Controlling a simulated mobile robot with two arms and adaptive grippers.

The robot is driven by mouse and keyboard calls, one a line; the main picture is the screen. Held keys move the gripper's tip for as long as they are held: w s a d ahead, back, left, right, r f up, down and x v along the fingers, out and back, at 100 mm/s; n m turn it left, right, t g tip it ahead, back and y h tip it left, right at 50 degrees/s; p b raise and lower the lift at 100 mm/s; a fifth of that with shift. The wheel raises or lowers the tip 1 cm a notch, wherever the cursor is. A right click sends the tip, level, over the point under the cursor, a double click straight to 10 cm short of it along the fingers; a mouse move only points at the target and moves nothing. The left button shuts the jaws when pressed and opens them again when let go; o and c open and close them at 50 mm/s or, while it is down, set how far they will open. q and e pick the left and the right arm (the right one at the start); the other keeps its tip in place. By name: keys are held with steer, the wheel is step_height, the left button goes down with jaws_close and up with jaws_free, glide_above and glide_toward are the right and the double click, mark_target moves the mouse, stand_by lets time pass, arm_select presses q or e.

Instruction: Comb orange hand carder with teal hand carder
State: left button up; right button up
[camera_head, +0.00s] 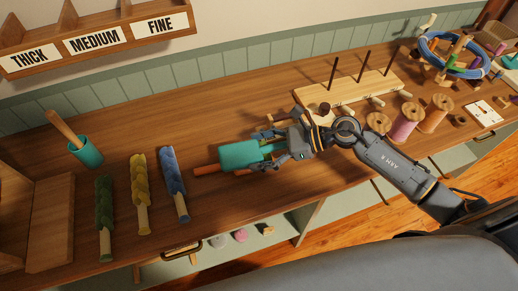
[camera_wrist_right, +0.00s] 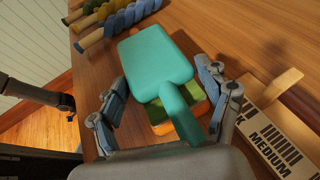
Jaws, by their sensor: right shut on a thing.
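The teal hand carder (camera_head: 240,154) is in my right gripper (camera_head: 290,148), over the table. In the right wrist view its flat paddle (camera_wrist_right: 155,60) points away from me and its handle (camera_wrist_right: 185,115) runs back between the fingers of my right gripper (camera_wrist_right: 163,108). The orange hand carder (camera_wrist_right: 190,137) lies below the teal one and is mostly hidden by it, with a green patch at its edge. In the head view its orange handle (camera_head: 206,170) sticks out to the left. I cannot tell whether the two carders touch.
Green (camera_head: 104,215), yellow (camera_head: 140,195) and blue (camera_head: 173,185) braided rolls lie left of the carders. A teal cup (camera_head: 86,152) stands behind them. A wooden peg rack (camera_head: 350,88) and thread spools (camera_head: 404,123) stand to the right. A labelled shelf (camera_head: 95,40) hangs above.

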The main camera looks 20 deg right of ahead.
mark_target(285, 144)
stand_by(0.3)
steer(key=shift+d+f+b, duration=0.1)
steer(key=shift+d+b, duration=0.25)
steer(key=shift+d, duration=0.05)
steer(key=shift+s+d+b, duration=0.15)
steer(key=shift+d+b, duration=1.8)
steer(key=shift+d, duration=1.1)
steer(key=shift+r+p, duration=0.6)
steer(key=shift+r, duration=1.05)
